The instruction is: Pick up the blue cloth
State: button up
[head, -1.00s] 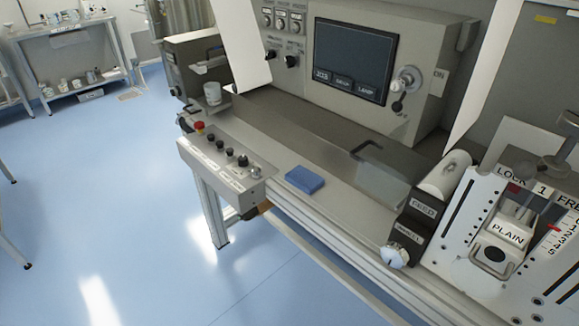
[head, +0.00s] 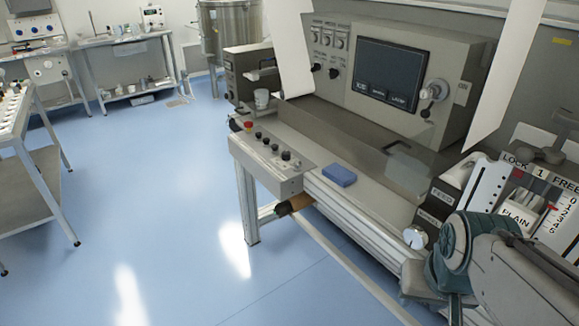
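The blue cloth (head: 339,175) is a small folded rectangular block. It lies flat on the machine's grey front ledge, just right of the control box with the red button. Nothing touches it from above. Part of my arm, teal and grey, shows at the lower right, to the right of and nearer than the cloth. I see no gripper fingers in the frame.
The control box (head: 272,160) with a red button and black knobs juts out left of the cloth. A dial (head: 415,237) is at the ledge's right. A table (head: 36,180) stands at left. The blue floor (head: 150,220) in front is clear.

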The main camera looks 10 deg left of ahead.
aim_at(340, 175)
jog(key=u, duration=0.35)
jog(key=i, duration=1)
jog(key=u, duration=0.05)
